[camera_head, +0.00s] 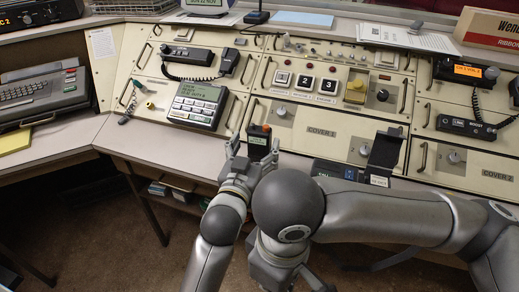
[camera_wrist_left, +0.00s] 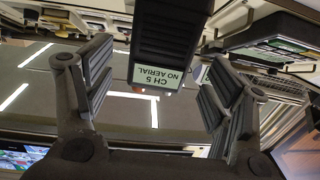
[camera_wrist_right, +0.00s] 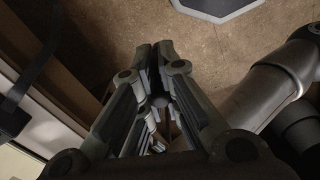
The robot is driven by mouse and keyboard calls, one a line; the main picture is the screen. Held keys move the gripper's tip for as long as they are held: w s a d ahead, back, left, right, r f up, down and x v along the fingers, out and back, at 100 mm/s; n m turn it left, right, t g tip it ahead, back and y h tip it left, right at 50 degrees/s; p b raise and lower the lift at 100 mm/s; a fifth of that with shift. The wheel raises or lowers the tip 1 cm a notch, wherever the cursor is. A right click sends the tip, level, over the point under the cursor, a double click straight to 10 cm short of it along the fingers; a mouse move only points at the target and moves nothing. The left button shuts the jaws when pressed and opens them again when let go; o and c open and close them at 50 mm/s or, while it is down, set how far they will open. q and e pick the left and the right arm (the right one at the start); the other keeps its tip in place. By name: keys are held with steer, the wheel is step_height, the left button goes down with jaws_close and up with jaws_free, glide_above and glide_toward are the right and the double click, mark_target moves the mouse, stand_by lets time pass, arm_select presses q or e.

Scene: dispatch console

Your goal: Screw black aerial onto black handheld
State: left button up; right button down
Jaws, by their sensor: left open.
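The black handheld (camera_head: 259,134) has an orange top and a pale green label. It stands at the front of the console, left of centre. In the left wrist view the handheld (camera_wrist_left: 165,45) appears upside down, its label reading "CH 5 NO AERIAL". My left gripper (camera_head: 240,150) is open, just left of the handheld in the head view; in its wrist view the fingers lie either side of it, apart from it. My right gripper (camera_wrist_right: 158,60) points at the floor, its fingertips together with nothing visible between them. I cannot clearly identify the black aerial.
A grey keypad unit (camera_head: 197,105) sits left of the handheld. Small dark and yellow-banded items (camera_head: 130,104) lie further left. A black upright piece (camera_head: 385,148) and a blue-lit box (camera_head: 332,169) are to the right. The console's left front ledge (camera_head: 150,135) is clear.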

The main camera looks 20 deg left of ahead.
mark_target(258, 141)
arm_select(q)
steer(key=shift+w, duration=1.95)
arm_select(e)
steer(key=shift+f, duration=0.15)
arm_select(q)
steer(key=c, duration=1.3)
steer(key=shift+c, duration=0.5)
steer(key=shift+r, duration=0.2)
